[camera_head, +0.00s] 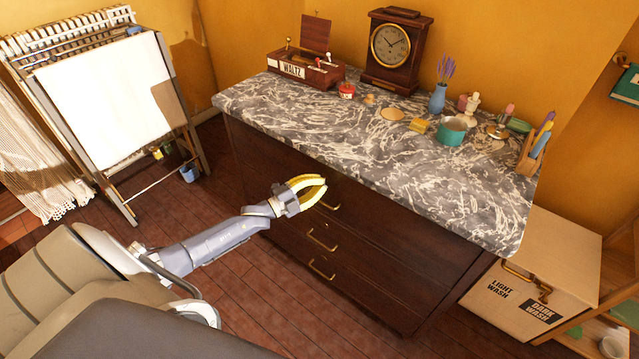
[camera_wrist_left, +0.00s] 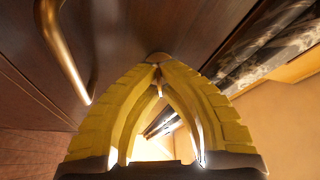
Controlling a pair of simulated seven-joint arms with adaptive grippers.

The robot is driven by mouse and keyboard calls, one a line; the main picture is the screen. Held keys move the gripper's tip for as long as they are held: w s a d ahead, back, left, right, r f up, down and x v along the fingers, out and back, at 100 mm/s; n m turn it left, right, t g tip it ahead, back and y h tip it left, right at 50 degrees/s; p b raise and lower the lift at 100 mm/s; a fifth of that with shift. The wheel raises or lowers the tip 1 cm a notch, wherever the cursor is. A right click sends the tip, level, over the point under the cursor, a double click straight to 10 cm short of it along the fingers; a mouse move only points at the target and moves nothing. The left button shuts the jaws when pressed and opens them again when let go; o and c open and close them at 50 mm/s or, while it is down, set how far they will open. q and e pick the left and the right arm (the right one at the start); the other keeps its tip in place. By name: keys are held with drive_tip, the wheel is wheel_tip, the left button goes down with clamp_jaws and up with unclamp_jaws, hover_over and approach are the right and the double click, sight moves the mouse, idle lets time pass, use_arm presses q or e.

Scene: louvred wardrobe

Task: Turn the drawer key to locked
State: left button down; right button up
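The dark wooden dresser (camera_head: 290,200) has drawers with brass handles, and its top drawer handle (camera_head: 328,206) is just below my left gripper. My left gripper (camera_head: 324,182) has yellow fingers whose tips meet at the top drawer front. In the left wrist view the fingers (camera_wrist_left: 157,64) close to a point against dark wood, with a small bright piece between them that looks like the drawer key (camera_wrist_left: 159,90). The fingers hide most of it, so its turn angle cannot be read. A brass handle (camera_wrist_left: 66,52) is beside the fingers. My right gripper is not in view.
The marble top (camera_head: 330,125) holds a clock (camera_head: 392,50), a WALTZ box (camera_head: 305,70), a teal pot (camera_head: 452,131), a vase (camera_head: 437,98) and small items. Floor before the drawers is clear.

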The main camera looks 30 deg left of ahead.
use_arm(q)
drive_tip(key=n+t+y, duration=0.1)
drive_tip(key=n, duration=0.3)
drive_tip(key=n+t+y, duration=0.1)
drive_tip(key=n+t, duration=0.1)
drive_tip(key=n, duration=0.3)
drive_tip(key=n+t+y, duration=0.1)
drive_tip(key=n+y, duration=0.1)
drive_tip(key=n, duration=0.2)
drive_tip(key=n+t+y, duration=0.1)
drive_tip(key=n+y, duration=0.1)
drive_tip(key=n, duration=0.2)
drive_tip(key=shift+n, duration=0.7)
drive_tip(key=c, duration=1.6)
unclamp_jaws()
drive_tip(key=shift+s, duration=0.1)
drive_tip(key=v, duration=1.1)
drive_tip(key=shift+s+d+f, duration=0.1)
drive_tip(key=shift+s, duration=0.25)
drive_tip(key=shift+f, duration=0.1)
